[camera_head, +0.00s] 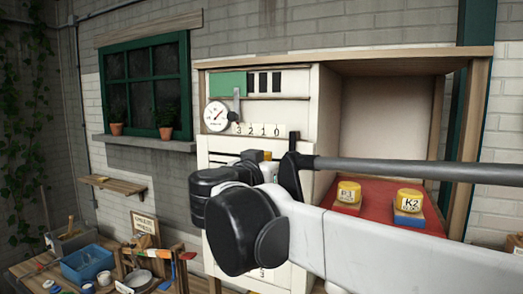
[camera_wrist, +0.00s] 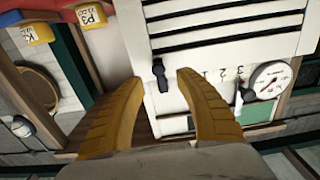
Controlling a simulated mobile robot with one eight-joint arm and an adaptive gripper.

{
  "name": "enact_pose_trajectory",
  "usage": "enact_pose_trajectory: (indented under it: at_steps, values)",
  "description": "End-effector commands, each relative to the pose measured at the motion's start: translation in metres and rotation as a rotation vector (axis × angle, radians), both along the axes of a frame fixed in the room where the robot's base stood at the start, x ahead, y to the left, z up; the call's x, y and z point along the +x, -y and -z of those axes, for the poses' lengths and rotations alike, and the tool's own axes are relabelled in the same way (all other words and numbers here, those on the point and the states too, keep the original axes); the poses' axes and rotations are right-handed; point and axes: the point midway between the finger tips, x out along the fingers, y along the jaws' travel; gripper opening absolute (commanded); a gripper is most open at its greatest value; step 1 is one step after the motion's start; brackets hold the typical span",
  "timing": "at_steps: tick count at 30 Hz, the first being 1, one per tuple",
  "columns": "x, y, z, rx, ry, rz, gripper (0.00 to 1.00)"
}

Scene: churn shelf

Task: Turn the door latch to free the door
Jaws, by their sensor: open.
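The door latch (camera_wrist: 160,74) is a small black handle on the white cabinet front, near its edge, and stands lengthwise up and down in the wrist view. My gripper (camera_wrist: 160,78) is open, with one yellow finger on each side of the latch in that picture. I cannot tell how far the fingertips are from it in depth, and no contact is clear. In the head view a black piece right of the number row looks like the latch (camera_head: 294,138); my arm hides most of the gripper and the area below.
A round gauge (camera_head: 216,115) and a lever with a black knob (camera_head: 235,114) sit left of the latch. Right of it is an open compartment with a red floor (camera_head: 372,204) and two yellow-topped blocks (camera_head: 348,192) (camera_head: 408,200). A cluttered bench (camera_head: 40,278) stands at lower left.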

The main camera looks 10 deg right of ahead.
Motion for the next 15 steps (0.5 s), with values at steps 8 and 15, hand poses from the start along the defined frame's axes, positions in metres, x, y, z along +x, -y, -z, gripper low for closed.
enact_pose_trajectory:
  at_steps: [8, 15]
  values:
    - [0.037, 0.028, -0.002, 0.000, -0.001, 0.002, 0.41]
    - [0.046, 0.034, 0.000, 0.000, -0.001, 0.000, 0.41]
